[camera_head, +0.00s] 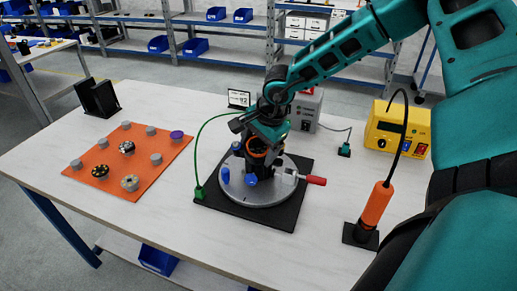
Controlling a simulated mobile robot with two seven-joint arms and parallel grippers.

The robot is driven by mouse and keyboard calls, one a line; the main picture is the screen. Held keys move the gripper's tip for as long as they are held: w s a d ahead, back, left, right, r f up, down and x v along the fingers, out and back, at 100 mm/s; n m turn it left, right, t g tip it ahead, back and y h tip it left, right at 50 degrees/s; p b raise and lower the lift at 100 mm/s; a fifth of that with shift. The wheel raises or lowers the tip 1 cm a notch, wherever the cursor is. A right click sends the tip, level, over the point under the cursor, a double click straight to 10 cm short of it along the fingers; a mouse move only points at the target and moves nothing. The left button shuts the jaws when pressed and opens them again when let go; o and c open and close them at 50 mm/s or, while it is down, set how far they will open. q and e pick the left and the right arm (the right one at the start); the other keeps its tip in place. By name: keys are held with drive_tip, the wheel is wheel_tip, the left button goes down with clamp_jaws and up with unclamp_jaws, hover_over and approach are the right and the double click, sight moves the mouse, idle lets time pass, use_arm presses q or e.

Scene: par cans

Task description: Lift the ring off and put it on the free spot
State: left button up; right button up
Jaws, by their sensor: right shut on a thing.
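My right gripper (258,160) reaches down over the round grey plate (262,209) on the black base (232,214). It is shut on a dark part at the middle of the plate, which seems to be the ring. The fingers hide most of it, so I cannot tell whether it touches the plate. Blue knobs (251,180) and a red-handled clamp (312,180) sit around it. The orange board (137,188) at left carries several grey posts (150,131), a purple-topped one (177,135) and dark round parts (101,171). My left gripper is out of view.
A green cable post (199,192) stands at the plate's left. A black stand (97,98) is at the far left. A yellow box (398,130) and an orange-handled tool (374,206) stand at right. The white table (171,220) is clear between board and base.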

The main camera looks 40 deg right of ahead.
drive_tip(key=c, duration=0.4)
drive_tip(key=shift+r, duration=0.1)
drive_tip(key=shift+r+p, duration=1.5)
drive_tip(key=shift+r, duration=9.95)
